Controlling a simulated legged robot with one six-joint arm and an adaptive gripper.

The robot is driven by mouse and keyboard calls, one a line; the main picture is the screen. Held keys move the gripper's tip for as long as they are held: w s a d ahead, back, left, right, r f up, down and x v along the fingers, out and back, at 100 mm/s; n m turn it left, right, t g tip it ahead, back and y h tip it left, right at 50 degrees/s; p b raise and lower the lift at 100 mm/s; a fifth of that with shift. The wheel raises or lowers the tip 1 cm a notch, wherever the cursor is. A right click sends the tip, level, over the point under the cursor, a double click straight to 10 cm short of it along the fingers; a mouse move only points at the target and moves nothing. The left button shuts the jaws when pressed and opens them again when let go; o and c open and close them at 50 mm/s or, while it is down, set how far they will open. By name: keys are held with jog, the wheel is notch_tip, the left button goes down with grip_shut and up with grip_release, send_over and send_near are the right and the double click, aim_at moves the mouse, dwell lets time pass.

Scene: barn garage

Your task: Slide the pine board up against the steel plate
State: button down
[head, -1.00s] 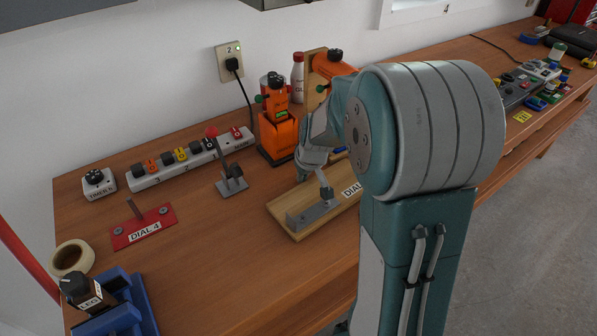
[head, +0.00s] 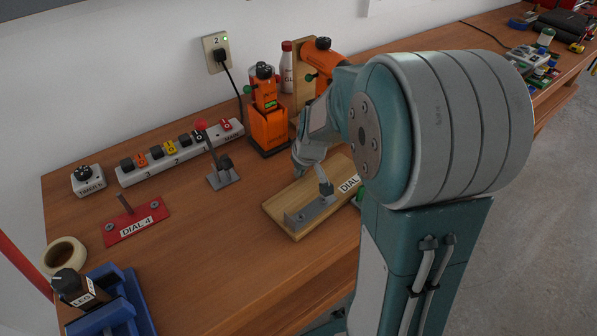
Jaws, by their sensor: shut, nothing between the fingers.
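The pine board (head: 278,208) lies flat near the front of the workbench. It carries a grey metal bracket with a dark-knobbed lever and a "DIAL" label, partly hidden by my arm. A small grey plate (head: 217,181) bearing a red-tipped lever stands to the board's left, with bare bench between; it looks like the steel plate. My gripper (head: 302,170) points down at the board's far left edge and is shut with nothing in it. I cannot tell whether its tips touch the board.
Behind are an orange device (head: 268,128), a white power strip (head: 180,155) and a glue bottle (head: 287,68). A red plate (head: 137,223) labelled "DIAL 4", a tape roll (head: 65,256) and a blue vise-like fixture (head: 115,310) are left. The bench front left of the board is clear.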

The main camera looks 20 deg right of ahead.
aim_at(307, 186)
jog(key=v, duration=1.1)
jog(key=s+a+r+t, duration=0.1)
jog(key=s+a, duration=0.3)
jog(key=s, duration=0.4)
jog(key=s+a+r+m, duration=0.1)
jog(key=s+a+r, duration=0.2)
jog(key=s+a, duration=0.2)
jog(key=s, duration=0.3)
jog(key=shift+s+r+t, duration=0.25)
jog(key=shift+s+t, duration=0.1)
jog(key=shift+t, duration=0.05)
jog(key=shift+w, duration=0.1)
